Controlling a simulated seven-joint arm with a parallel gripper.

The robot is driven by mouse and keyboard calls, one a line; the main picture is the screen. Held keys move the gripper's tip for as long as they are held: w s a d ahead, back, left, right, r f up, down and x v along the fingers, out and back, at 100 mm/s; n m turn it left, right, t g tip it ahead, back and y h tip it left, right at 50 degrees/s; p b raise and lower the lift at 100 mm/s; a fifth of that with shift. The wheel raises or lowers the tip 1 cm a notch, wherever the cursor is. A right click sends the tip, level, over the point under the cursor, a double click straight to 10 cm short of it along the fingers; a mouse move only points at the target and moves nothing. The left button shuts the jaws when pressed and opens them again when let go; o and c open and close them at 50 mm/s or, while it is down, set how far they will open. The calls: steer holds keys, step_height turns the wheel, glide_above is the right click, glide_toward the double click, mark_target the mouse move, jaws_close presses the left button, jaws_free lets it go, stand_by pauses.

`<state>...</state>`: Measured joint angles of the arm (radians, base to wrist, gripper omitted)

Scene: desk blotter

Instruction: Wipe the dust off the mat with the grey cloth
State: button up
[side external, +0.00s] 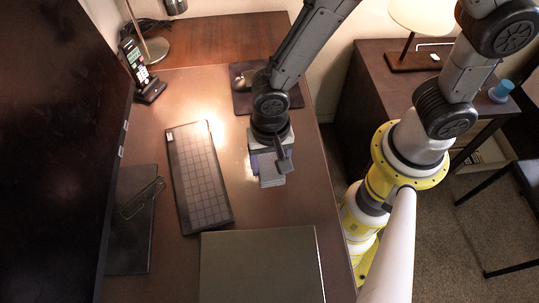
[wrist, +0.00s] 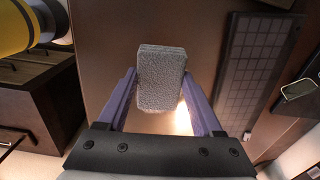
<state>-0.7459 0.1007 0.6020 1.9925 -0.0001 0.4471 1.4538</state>
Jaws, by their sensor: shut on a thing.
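The grey cloth (side external: 271,181) is a thick, block-like pad between the fingers of my gripper (side external: 267,163). In the wrist view the cloth (wrist: 162,78) has a speckled grey face, with a purple finger of my gripper (wrist: 160,92) on either side. My gripper is shut on it over the bare desk, right of the keyboard. Whether the cloth touches the desk I cannot tell. The mat (side external: 260,265) is a dark grey-green rectangle at the front of the desk, below the cloth in the side view. I cannot make out dust on it. The wrist view does not show the mat.
A black keyboard (side external: 198,175) lies left of my gripper. Behind it is a dark mouse pad (side external: 292,98) with a mouse (side external: 238,81). A large monitor (side external: 60,140), a phone (side external: 135,65) and glasses (side external: 143,197) are at the left. Desk between cloth and mat is clear.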

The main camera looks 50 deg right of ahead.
steer(key=shift+f, duration=2)
steer(key=shift+w+d+f, duration=0.1)
steer(key=shift+w+f, duration=0.1)
steer(key=shift+f, duration=0.7)
steer(key=shift+w+d, duration=0.55)
steer(key=shift+c, duration=0.6)
steer(key=shift+w+d, duration=3.5)
steer(key=shift+d, duration=0.05)
steer(key=shift+s+a, duration=4.05)
steer(key=shift+s, duration=0.05)
steer(key=shift+a, duration=0.3)
steer(key=shift+w+a, duration=0.8)
steer(key=shift+w, duration=0.05)
steer(key=shift+w+d, duration=4.2)
steer(key=shift+w, duration=0.05)
steer(key=shift+s+a, duration=4.15)
steer(key=shift+s, duration=0.1)
step_height(320, 180, up, 2)
steer(key=shift+a+r, duration=0.1)
steer(key=shift+r, duration=3)
